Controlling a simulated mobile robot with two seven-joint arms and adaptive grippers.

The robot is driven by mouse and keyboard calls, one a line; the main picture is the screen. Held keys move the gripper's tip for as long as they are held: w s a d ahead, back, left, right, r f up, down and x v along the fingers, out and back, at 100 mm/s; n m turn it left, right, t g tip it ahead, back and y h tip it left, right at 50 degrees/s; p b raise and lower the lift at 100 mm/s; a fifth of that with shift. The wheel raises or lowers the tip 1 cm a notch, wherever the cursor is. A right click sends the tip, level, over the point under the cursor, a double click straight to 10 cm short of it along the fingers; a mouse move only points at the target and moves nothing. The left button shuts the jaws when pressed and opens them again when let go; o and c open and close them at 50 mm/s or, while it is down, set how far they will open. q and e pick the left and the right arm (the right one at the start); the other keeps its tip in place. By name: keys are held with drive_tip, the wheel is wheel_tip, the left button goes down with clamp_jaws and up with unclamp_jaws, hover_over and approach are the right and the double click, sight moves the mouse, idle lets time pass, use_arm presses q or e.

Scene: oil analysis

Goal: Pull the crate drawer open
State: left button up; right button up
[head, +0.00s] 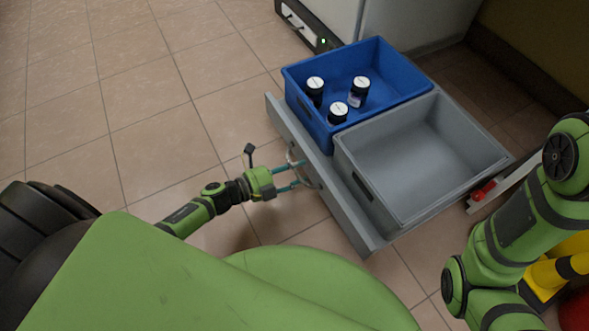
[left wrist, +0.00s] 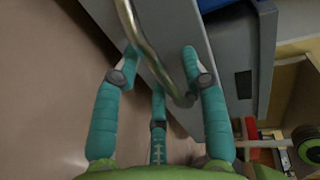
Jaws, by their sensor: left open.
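The grey drawer (head: 348,215) is pulled out from the cabinet and holds two crates side by side. Its curved metal handle (head: 311,177) is on the front panel. My left gripper (head: 297,175) is open at the handle. In the left wrist view, the open fingers (left wrist: 160,58) are spread on either side of the handle bar (left wrist: 150,52), with the third finger below. I cannot tell whether they touch it. My right arm shows at the right, but its gripper is out of view.
A red-ended item (head: 482,191) is beside the drawer at the right. The tiled floor left of the drawer is clear.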

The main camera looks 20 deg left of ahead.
use_arm(q)
drive_tip(key=v, duration=1.2)
drive_tip(key=shift+d, duration=0.1)
